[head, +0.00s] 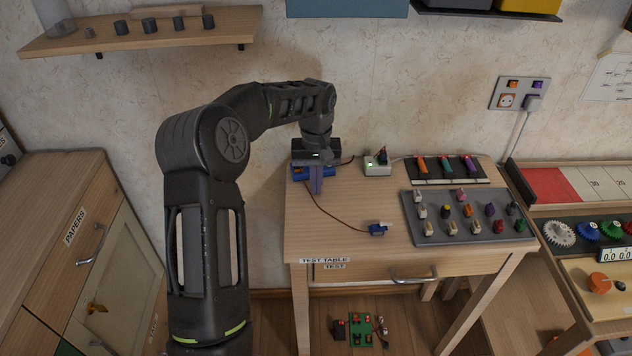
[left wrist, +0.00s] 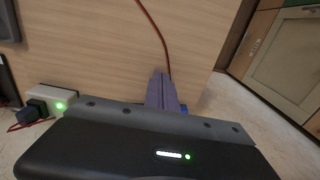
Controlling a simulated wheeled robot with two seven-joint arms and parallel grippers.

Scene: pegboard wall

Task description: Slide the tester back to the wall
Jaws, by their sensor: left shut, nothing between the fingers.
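A low blue box (head: 299,173), which looks like the tester, lies at the back left of the test table (head: 330,240), near the wall. My left gripper (head: 317,188) points down in front of it and hides much of it. The fingers are closed together with nothing between them; I cannot tell whether they touch the box. In the left wrist view the closed fingers (left wrist: 160,78) show over the wood, with a sliver of blue (left wrist: 184,109) beside them. A brown-red cable runs from the box to a small blue servo (head: 377,229). My right gripper is out of view.
A white box (head: 377,166) with a green light stands right of the blue box. A black strip with coloured pens (head: 447,168) and a grey tray (head: 415,232) of small parts fill the table's right. The front left of the table is clear.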

